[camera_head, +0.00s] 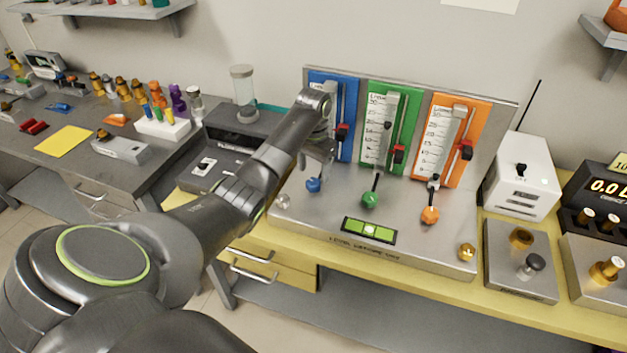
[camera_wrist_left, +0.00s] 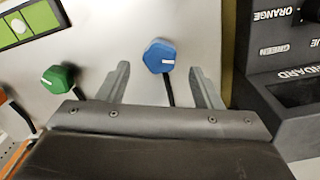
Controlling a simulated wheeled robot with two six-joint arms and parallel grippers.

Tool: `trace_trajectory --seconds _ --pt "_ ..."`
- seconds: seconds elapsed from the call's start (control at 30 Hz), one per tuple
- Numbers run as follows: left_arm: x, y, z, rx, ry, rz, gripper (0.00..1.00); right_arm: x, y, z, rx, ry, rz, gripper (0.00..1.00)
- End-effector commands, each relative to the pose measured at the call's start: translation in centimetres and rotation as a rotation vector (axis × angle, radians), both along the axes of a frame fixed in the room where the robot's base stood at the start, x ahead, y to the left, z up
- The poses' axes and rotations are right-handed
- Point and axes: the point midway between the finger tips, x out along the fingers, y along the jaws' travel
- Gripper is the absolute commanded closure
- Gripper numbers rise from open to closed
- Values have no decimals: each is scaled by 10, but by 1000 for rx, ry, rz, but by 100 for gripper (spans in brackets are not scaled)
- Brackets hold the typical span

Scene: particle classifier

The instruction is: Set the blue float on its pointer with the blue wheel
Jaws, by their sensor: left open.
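The blue wheel (camera_head: 314,185) is a small faceted knob on the metal base below the blue gauge panel (camera_head: 346,90). It also shows in the left wrist view (camera_wrist_left: 159,56), with a white mark on its face. My left gripper (camera_head: 318,165) is at the blue wheel; in the left wrist view its open fingers (camera_wrist_left: 159,68) stand apart on either side of it, with visible gaps. The red pointer (camera_head: 342,132) is on the right side of the blue panel. My arm covers much of the blue tube, and I cannot make out the blue float. My right gripper is out of view.
The green wheel (camera_head: 370,200) and orange wheel (camera_head: 430,215) stand to the right on the same base. A green level (camera_head: 369,230) lies in front. A dark box (camera_wrist_left: 280,70) with colour labels is close beside the gripper in the wrist view.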

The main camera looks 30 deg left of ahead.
Motion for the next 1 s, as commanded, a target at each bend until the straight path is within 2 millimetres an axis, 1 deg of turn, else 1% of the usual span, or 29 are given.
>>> trace_trajectory --seconds 0.03,0.1,0.2,0.3,0.63,0.9,0.97,1.0 --pt "-1 -1 -9 -1 4 0 41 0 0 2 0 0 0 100" --pt "-1 0 -20 -1 3 0 41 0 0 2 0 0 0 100" --pt "-1 0 -31 -1 2 -1 41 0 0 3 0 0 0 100" --pt "0 0 -38 0 1 -1 41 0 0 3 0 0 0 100" --pt "0 0 -42 1 0 -1 41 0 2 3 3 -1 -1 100" --pt "0 0 -41 1 0 -1 76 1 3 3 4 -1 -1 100" --pt "0 0 -41 1 0 -1 84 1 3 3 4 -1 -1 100" --pt "0 0 -41 1 0 -1 85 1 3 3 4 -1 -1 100"
